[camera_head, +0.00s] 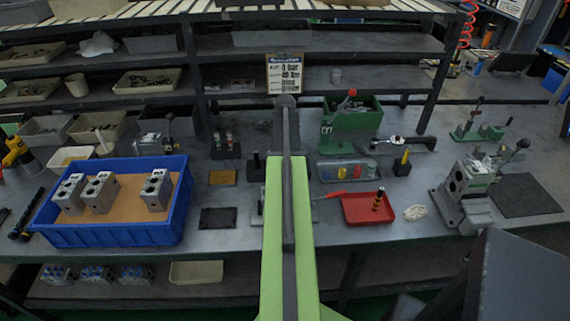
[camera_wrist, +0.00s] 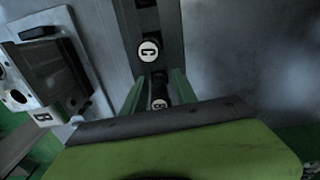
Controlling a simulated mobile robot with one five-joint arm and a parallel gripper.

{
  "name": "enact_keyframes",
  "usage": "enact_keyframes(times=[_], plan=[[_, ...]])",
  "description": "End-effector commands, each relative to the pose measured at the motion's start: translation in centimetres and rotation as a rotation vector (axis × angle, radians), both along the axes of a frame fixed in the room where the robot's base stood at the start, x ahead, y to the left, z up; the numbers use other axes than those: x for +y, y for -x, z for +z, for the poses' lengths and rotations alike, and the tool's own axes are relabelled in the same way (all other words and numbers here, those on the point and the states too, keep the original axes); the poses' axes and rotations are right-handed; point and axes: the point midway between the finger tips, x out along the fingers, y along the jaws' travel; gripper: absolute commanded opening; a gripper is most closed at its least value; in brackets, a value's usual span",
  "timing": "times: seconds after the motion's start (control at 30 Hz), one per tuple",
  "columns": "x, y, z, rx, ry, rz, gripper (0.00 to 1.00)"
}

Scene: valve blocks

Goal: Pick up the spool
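In the wrist view, my gripper (camera_wrist: 158,88) has two green fingers apart, over a dark strip (camera_wrist: 165,20) with round white labels, C and B. A dark round piece shows between the fingers; I cannot tell whether it is a spool or whether they touch it. In the head view my green arm reaches forward over the bench and hides the gripper. A slim ringed, copper-and-dark piece, perhaps a spool (camera_head: 377,200), stands upright in a red tray (camera_head: 352,218) right of my arm. Similar pieces stand in a dark rack (camera_head: 225,154) on the left.
A blue crate (camera_head: 120,236) with metal valve blocks (camera_head: 156,190) stands at left. A grey tray (camera_head: 330,176) with coloured parts, a green bin (camera_head: 368,118) and a metal fixture (camera_head: 455,187) are at right.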

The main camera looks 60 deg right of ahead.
Motion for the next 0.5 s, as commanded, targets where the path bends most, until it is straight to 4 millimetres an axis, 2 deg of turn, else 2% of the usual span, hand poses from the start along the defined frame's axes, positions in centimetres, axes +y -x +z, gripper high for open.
enact_keyframes(times=[0.03, 0.23, 0.5], plan=[[0.01, -0.02, 0.01, 0.0, 0.0, 0.0, 0.26], [0.03, -0.03, 0.01, 0.0, 0.0, 0.001, 0.0], [0.05, -0.06, 0.01, 0.0, 0.0, 0.001, 0.0]])
